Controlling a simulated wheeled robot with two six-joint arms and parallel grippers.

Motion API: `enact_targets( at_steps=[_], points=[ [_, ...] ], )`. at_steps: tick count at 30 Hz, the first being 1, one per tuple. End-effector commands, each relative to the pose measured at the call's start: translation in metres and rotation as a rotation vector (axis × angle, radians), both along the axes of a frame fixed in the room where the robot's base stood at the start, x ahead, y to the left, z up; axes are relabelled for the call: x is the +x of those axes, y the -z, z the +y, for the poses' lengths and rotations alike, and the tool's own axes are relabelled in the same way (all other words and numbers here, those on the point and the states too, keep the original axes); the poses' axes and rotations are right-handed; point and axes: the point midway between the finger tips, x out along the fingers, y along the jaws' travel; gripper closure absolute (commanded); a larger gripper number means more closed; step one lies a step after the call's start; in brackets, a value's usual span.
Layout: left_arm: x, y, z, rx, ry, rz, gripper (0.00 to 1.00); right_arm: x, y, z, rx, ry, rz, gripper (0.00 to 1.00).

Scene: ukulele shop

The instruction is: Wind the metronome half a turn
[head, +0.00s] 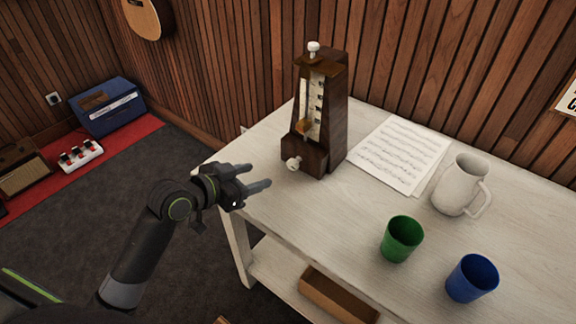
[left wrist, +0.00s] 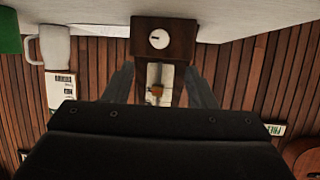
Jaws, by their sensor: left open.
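The metronome (head: 321,115) is a dark wooden tapered case standing upright near the left end of the white table. It has a pale scale on its front and a white knob (head: 314,48) on top. A white winding key (head: 293,164) sticks out low on its front. My left gripper (head: 257,178) is open and empty, left of the key and apart from it. In the left wrist view, the picture is upside down: the metronome (left wrist: 182,39) with its round white key (left wrist: 159,39) shows beyond the fingers (left wrist: 161,88). My right gripper is not in view.
Sheet music (head: 400,154) lies right of the metronome on the white table (head: 330,220). A white mug (head: 458,186), a green cup (head: 402,239) and a blue cup (head: 472,279) stand further right. A wooden box (head: 338,297) sits on the lower shelf.

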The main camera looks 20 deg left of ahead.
Motion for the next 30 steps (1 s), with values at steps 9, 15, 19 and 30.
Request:
enact_targets(
  at_steps=[9,15,19,30],
  points=[
    [0.051,0.023,-0.028,-0.004,0.002,0.000,0.49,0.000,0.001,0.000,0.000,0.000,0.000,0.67],
    [0.079,0.036,-0.043,-0.002,0.002,0.000,0.49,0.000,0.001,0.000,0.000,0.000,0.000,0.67],
    [0.092,0.042,-0.049,0.000,0.000,-0.001,0.49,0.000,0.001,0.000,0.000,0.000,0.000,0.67],
    [0.101,0.047,-0.054,0.001,0.000,0.000,0.49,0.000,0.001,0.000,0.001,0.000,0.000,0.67]
  ],
)
